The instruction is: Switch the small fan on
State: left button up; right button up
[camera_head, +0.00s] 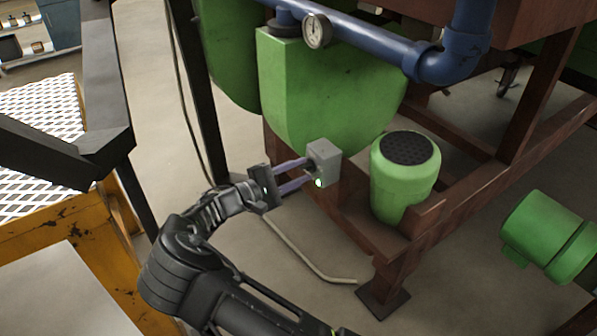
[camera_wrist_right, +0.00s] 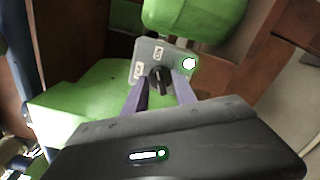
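A small grey switch box (camera_head: 325,160) is on the brown frame, left of the green motor-like unit. The right wrist view shows the face of the switch box (camera_wrist_right: 150,54) with two white labels, hard to read, and a black rotary knob (camera_wrist_right: 159,80). A lamp (camera_wrist_right: 189,63) on the box glows whitish green; its glow (camera_head: 319,183) also shows in the head view. My right gripper (camera_head: 308,170) is at the box, its purple fingers apart, one either side of the knob. Whether they touch the knob is unclear. My left gripper is out of view.
A green unit with a black grille top (camera_head: 407,148) stands right of the box. A green tank (camera_head: 325,95), a blue pipe (camera_head: 370,42) and a gauge (camera_head: 317,31) are above. Brown beams (camera_head: 480,165) frame the area. A dark post (camera_head: 105,75) stands left.

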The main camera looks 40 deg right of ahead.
jog(key=a+p, duration=0.1)
jog(key=a, duration=0.7)
jog(key=shift+w+d+f, duration=0.1)
jog(key=shift+w, duration=0.05)
dwell(0.3)
